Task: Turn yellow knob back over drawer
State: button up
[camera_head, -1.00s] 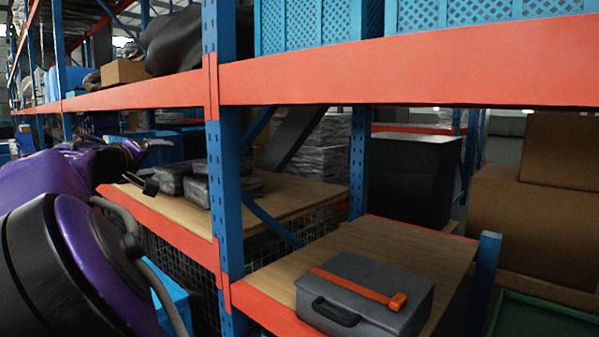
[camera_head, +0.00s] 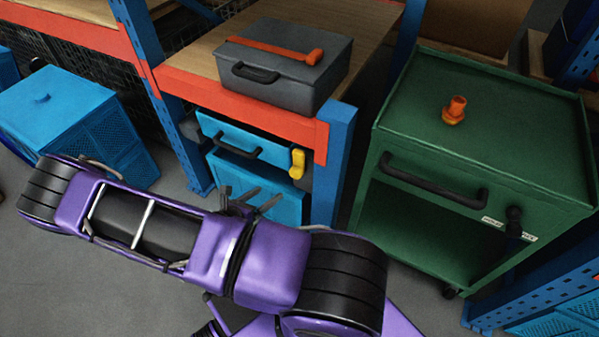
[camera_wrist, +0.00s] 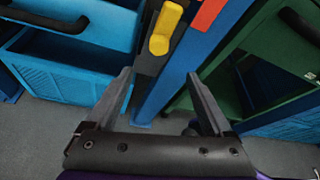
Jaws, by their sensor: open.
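The yellow knob (camera_head: 298,163) is at the right end of the blue drawers, under the orange shelf beam. Its long part points downward in the head view. In the wrist view the knob (camera_wrist: 165,27) sits on a black strip between the blue drawers and a blue post, at the top centre. The upper blue drawer (camera_head: 222,131) has a black handle, and a lower blue drawer (camera_head: 236,169) is below it. My gripper (camera_wrist: 159,85) is open and empty, its two fingers spread below the knob and apart from it. In the head view my arm partly hides the lower drawer.
A grey toolbox (camera_head: 290,65) with an orange-red tool on it stands on the wooden shelf. A green cart (camera_head: 500,125) with an orange piece (camera_head: 455,110) on top is right of the blue post (camera_head: 331,160). A blue crate (camera_head: 70,120) stands at left.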

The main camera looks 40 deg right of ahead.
aim_at(294, 174)
jog(key=b+x, duration=0.1)
jog(key=x, duration=1.6)
jog(key=shift+w+r, duration=0.1)
jog(key=shift+w, duration=0.05)
grip_shut()
